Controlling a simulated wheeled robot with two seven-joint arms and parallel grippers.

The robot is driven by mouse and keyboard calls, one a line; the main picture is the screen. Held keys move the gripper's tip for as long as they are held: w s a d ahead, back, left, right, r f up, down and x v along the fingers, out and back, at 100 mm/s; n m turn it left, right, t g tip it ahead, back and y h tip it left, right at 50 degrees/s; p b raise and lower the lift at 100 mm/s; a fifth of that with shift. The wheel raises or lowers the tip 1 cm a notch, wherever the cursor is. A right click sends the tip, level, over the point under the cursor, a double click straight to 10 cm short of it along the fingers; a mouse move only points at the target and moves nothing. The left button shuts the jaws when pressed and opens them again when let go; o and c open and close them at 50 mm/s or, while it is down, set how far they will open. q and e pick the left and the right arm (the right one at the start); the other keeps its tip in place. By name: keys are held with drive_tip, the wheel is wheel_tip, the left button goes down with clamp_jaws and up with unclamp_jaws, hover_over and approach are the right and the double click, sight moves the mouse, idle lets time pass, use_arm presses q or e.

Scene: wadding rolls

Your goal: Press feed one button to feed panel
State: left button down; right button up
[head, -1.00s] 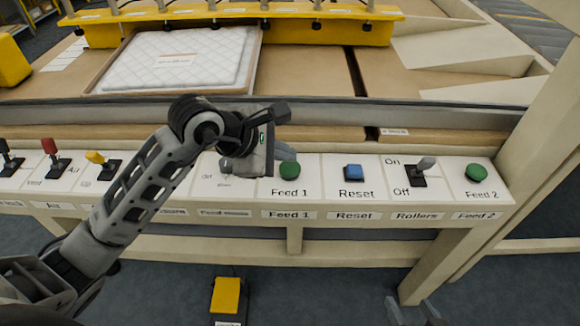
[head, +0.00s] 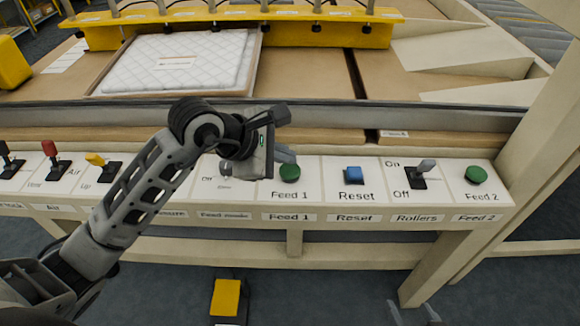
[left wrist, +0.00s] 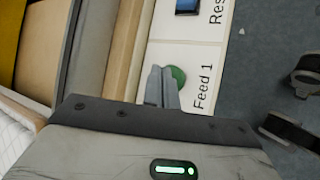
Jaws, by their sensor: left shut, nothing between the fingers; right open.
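The green Feed 1 button (head: 289,174) stands on the white sloped control strip, left of the blue Reset button. My left gripper (head: 285,153) is shut and empty, its fingertips just behind and above that button in the head view. In the left wrist view the shut fingers (left wrist: 163,87) overlap the left part of the green button (left wrist: 179,76). I cannot tell whether they touch it. A white quilted panel (head: 175,62) lies in a wooden frame behind the strip. My right gripper (head: 413,313) shows at the bottom edge, low and away from the strip, open.
The blue Reset button (head: 353,175), the Rollers switch (head: 424,170) and the green Feed 2 button (head: 475,175) lie to the right. Levers, one with a yellow knob (head: 95,159), stand to the left. A yellow pedal (head: 226,297) is on the floor.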

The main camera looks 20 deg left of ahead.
idle(0.6)
use_arm(q)
drive_tip(key=shift+f, duration=0.15)
drive_tip(key=shift+f+b, duration=0.3)
drive_tip(key=shift+b, duration=0.2)
drive_tip(key=shift+f+b, duration=0.55)
drive_tip(key=shift+b, duration=0.05)
idle(0.6)
drive_tip(key=shift+r, duration=0.1)
drive_tip(key=shift+r+p, duration=0.65)
drive_tip(key=shift+r, duration=0.2)
